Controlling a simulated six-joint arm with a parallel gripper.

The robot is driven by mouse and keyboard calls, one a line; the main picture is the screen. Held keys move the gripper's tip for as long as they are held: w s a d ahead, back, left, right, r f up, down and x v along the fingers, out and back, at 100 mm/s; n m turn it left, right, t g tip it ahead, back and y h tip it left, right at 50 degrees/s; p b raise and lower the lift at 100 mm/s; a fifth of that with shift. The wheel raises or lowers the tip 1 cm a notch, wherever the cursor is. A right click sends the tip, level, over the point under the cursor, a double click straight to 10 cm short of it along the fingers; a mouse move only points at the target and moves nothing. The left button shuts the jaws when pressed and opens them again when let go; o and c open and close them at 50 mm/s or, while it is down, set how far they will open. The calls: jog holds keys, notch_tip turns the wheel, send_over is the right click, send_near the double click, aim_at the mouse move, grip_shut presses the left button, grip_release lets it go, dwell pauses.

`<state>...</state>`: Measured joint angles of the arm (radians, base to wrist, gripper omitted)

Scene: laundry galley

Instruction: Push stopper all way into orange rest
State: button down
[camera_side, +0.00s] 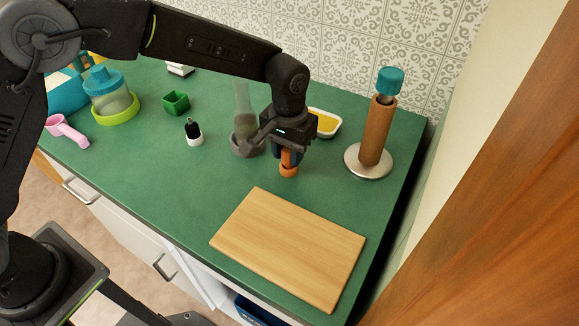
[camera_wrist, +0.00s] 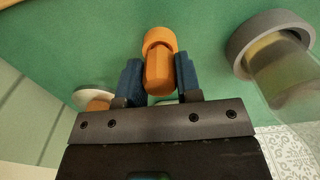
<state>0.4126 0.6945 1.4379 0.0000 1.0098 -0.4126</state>
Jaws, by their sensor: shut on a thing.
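The orange stopper (camera_wrist: 159,75) is between the two blue fingers of my gripper (camera_wrist: 159,80) in the wrist view. My gripper (camera_side: 287,156) is shut on it and points down close to the green counter in the side view. The orange rest (camera_wrist: 160,38) is a round cup on the counter, just past the fingertips. It also shows under my gripper in the side view (camera_side: 288,171). The stopper's far end is at the rest's opening and seems to be partly inside. How deep it sits cannot be told. The fingers hide part of the stopper in the side view.
A grey ring holder (camera_wrist: 243,45) with a clear vessel (camera_side: 243,107) stands close beside my gripper. A white dish with yellow contents (camera_side: 326,122) is behind it. A brown roll on a steel stand (camera_side: 367,166) is to the right. A wooden board (camera_side: 288,245) lies in front.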

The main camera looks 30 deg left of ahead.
jog(key=shift+f, duration=0.45)
dwell(0.4)
jog(key=c, duration=0.7)
grip_release()
jog(key=c, duration=0.3)
jog(key=shift+r, duration=0.15)
jog(key=shift+r, duration=3.4)
